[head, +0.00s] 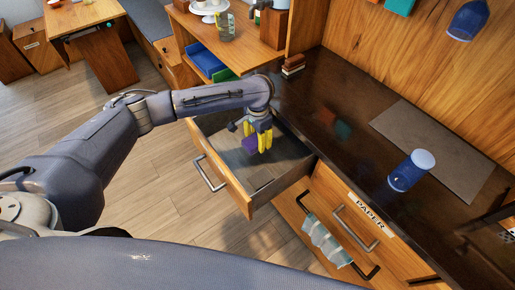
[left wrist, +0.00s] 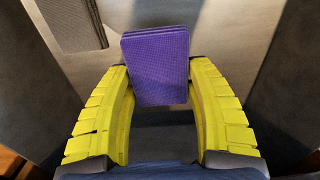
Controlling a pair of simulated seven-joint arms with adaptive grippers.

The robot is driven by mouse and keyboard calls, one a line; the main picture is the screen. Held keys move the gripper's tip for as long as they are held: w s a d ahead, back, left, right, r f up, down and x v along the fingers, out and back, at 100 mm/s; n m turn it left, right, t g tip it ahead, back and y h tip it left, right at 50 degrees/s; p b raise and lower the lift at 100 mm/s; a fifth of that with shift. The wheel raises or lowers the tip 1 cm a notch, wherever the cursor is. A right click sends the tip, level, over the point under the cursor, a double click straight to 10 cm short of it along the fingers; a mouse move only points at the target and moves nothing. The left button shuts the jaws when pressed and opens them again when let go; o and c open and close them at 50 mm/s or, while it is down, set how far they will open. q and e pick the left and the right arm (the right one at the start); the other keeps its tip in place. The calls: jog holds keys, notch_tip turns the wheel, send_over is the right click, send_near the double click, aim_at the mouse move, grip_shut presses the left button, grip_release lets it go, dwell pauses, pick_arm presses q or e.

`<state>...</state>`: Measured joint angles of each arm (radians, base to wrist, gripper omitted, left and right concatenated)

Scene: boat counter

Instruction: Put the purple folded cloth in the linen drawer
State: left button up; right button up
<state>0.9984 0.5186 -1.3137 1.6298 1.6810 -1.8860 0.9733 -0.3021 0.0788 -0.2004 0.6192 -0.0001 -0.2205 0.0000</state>
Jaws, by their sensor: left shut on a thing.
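The purple folded cloth (left wrist: 156,68) is between the yellow fingers of my left gripper (left wrist: 160,85) in the left wrist view. My left gripper (head: 260,141) is shut on it. In the head view the cloth (head: 249,145) shows as a small purple patch beside the yellow fingers. Gripper and cloth are over the inside of an open drawer (head: 236,184), which has a metal bar handle. I cannot tell whether the cloth touches the drawer floor. No label shows on this drawer's front. My right gripper is not in view.
A drawer labelled PAPER (head: 345,228) is shut to the right. A patterned towel (head: 326,243) hangs on a rail below. Wooden shelving (head: 235,48) stands behind the open drawer.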

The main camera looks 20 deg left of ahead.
pick_arm(q)
jog(key=shift+f, duration=2.95)
jog(key=shift+f, duration=0.1)
jog(key=o, duration=1)
notch_tip(320, 180, up, 12)
jog(key=shift+r, duration=0.15)
